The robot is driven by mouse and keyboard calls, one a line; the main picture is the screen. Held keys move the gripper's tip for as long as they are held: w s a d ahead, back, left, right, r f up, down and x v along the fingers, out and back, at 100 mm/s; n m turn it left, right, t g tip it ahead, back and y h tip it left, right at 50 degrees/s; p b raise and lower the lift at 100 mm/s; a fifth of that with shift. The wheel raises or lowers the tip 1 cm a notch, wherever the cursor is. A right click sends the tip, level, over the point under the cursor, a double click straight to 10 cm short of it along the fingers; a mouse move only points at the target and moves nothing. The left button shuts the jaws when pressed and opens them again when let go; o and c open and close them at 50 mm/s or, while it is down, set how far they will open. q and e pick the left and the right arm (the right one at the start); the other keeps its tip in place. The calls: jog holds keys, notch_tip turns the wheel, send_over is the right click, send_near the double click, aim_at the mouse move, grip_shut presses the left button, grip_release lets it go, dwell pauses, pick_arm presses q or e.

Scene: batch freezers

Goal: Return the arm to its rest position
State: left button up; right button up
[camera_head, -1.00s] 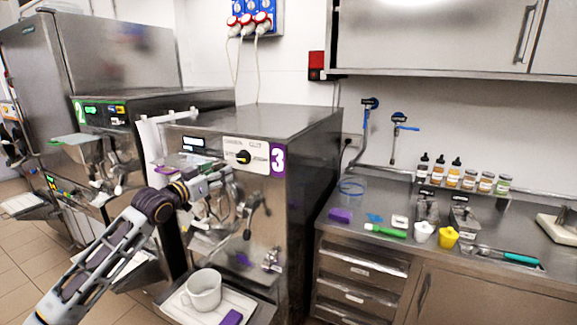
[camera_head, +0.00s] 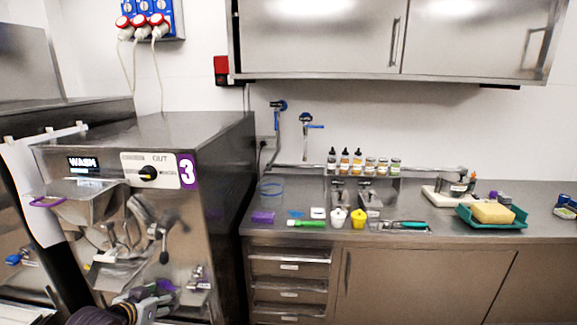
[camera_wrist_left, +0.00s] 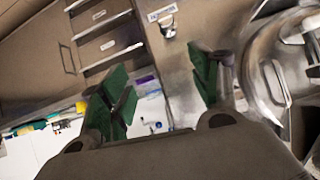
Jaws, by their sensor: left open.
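My left arm comes in at the bottom left of the head view, where only its end shows. My left gripper (camera_head: 152,304) is low in front of batch freezer 3 (camera_head: 225,170), partly cut off by the lower edge of the picture. In the left wrist view my gripper (camera_wrist_left: 163,90) shows two green-padded fingers spread apart with nothing between them. The freezer's dial (camera_head: 149,173) and its display (camera_head: 84,163), reading WASH, are above the gripper. My right gripper is in neither view.
A steel counter (camera_head: 420,200) with drawers (camera_head: 289,268) stands to the right of the freezer. On it are a purple sponge (camera_head: 262,217), a green brush (camera_head: 306,223), white and yellow cups, several bottles and a teal tray (camera_head: 490,222). Wall cabinets (camera_head: 318,40) hang above.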

pick_arm(q)
jog(key=s+d+f+g, duration=0.4)
jog(key=s+d+f, duration=0.25)
jog(key=s, duration=0.45)
jog(key=s+d+f+g, duration=0.3)
jog(key=s+d+f, duration=0.35)
jog(key=s, duration=0.45)
notch_tip(320, 180, down, 32)
jog(key=s+g, duration=0.2)
jog(key=s, duration=0.1)
jog(key=s+a+f, duration=0.2)
jog(key=s+f, duration=0.8)
jog(key=s, duration=0.1)
jog(key=s+a+f+g, duration=0.1)
jog(key=s+a+f, duration=0.1)
jog(key=s+f, duration=0.8)
jog(key=shift+s+m+y, duration=0.3)
jog(key=shift+s+y, duration=0.1)
jog(key=shift+s, duration=0.25)
